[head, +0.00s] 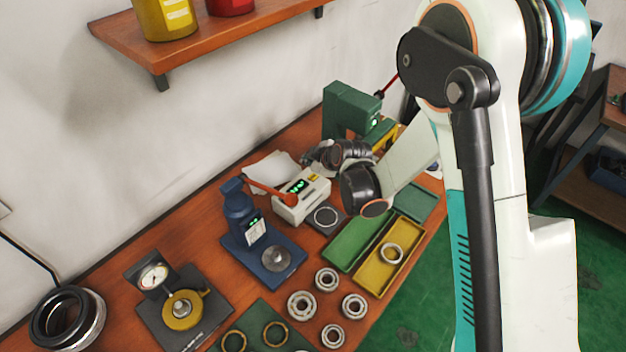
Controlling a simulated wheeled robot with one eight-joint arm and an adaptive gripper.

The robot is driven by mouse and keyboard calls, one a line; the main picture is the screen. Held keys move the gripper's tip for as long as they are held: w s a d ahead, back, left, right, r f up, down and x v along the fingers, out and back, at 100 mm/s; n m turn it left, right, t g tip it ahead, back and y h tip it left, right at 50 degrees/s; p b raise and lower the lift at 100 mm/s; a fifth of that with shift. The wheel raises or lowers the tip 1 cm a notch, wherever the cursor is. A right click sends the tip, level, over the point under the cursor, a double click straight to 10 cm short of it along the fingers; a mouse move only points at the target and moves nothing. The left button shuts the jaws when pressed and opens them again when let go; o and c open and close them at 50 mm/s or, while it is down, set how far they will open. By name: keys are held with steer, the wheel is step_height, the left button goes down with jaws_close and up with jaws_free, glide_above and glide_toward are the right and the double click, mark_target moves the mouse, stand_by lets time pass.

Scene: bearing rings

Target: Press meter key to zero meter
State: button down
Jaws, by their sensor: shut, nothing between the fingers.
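A cream box-shaped meter (290,208) with a green lit display stands on the wooden bench, in the middle of the head view. A red-orange rod (268,189) crosses to its top from the left. Its key is too small to make out. My gripper (312,154) is dark and shut with nothing in it. It is just behind and above the meter in the picture; I cannot tell whether it touches anything. My wrist hides part of the bench to the right of the meter.
A blue press-like stand (240,213) is left of the meter, and a green machine (343,112) is behind it. A green tray (345,252) and a yellow tray (366,278) lie in front. Several bearing rings (302,304) and a dial gauge stand (152,276) are nearer. A shelf (120,40) hangs above.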

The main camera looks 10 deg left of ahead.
mark_target(311, 178)
steer(key=shift+f+b, duration=1.1)
steer(key=shift+f, duration=0.4)
steer(key=shift+f, duration=0.15)
steer(key=shift+f+b, duration=0.25)
steer(key=shift+b, duration=0.3)
steer(key=shift+f+b, duration=0.3)
steer(key=shift+b, duration=0.1)
stand_by(0.6)
stand_by(0.3)
steer(key=shift+r+p, duration=0.35)
steer(key=shift+r, duration=0.4)
steer(key=shift+r+p, duration=1.35)
steer(key=shift+r, duration=1.2)
